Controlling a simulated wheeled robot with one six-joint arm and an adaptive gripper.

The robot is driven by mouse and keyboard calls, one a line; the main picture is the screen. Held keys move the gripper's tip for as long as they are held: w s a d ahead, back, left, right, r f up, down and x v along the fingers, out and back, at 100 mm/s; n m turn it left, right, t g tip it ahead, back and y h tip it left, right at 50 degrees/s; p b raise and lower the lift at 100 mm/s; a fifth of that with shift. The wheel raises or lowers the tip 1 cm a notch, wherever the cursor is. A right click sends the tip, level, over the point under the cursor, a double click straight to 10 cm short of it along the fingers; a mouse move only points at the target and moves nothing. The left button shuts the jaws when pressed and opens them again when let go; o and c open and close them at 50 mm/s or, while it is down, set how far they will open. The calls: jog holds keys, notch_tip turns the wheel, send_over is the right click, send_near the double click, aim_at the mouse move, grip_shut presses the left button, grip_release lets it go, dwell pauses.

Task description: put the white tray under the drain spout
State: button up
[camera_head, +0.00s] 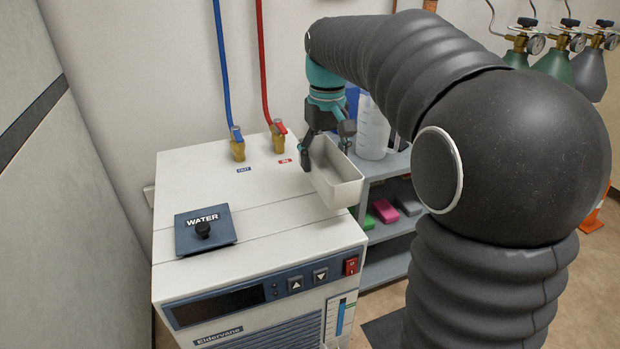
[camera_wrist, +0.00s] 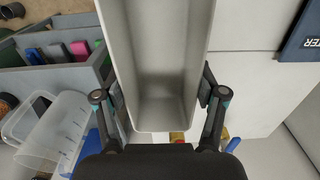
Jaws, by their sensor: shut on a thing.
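The white tray (camera_head: 340,180) is an empty, open, long box. My gripper (camera_head: 326,146) is shut on it near its far end, above the right edge of the chiller top in the head view. In the wrist view the tray (camera_wrist: 164,70) lies between the two fingers of my gripper (camera_wrist: 160,98), one against each long side wall. The tray looks roughly level, and I cannot tell whether it touches the chiller (camera_head: 240,265). I cannot make out the drain spout in either view.
The chiller top has a WATER lid (camera_head: 206,231) and two taps, blue (camera_head: 237,143) and red (camera_head: 278,135), with hoses up the wall. A grey shelf (camera_head: 388,232) to the right holds a plastic jug (camera_head: 371,128) and coloured boxes. Gas cylinders (camera_head: 555,66) stand at the far right.

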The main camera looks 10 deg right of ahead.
aim_at(310, 178)
jog(key=shift+w+a+f, duration=0.3)
jog(key=shift+a+f, duration=0.15)
jog(key=shift+a, duration=0.2)
jog(key=shift+w+a+f, duration=0.3)
jog(key=shift+a+f, duration=0.1)
jog(key=shift+a, duration=0.2)
jog(key=shift+f, duration=2)
jog(key=shift+f+b, duration=0.15)
jog(key=shift+b, duration=0.2)
jog(key=o, duration=1.3)
notch_tip(310, 178, up, 12)
jog(key=p, duration=0.2)
jog(key=shift+r, duration=0.2)
